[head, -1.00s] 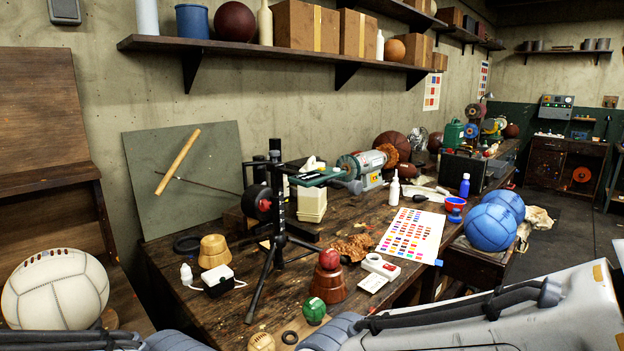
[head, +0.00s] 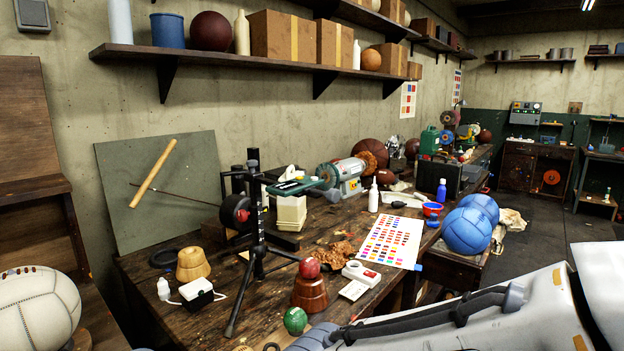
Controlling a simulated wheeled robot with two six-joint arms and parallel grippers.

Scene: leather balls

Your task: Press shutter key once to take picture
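A black tripod (head: 256,230) stands on the wooden workbench, with a dark round device (head: 238,212) at its head; I cannot tell whether this is the camera. A small white box with a red button (head: 361,273) lies on the bench to the right of the tripod; it may be the shutter key, but it carries no readable marking. Nothing touches it. My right arm crosses the lower right, but its gripper is out of the picture. My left gripper is not in view either.
A green ball (head: 295,320) is in front. A colour chart (head: 392,241) lies behind the box. Blue balls (head: 467,230) are at the right.

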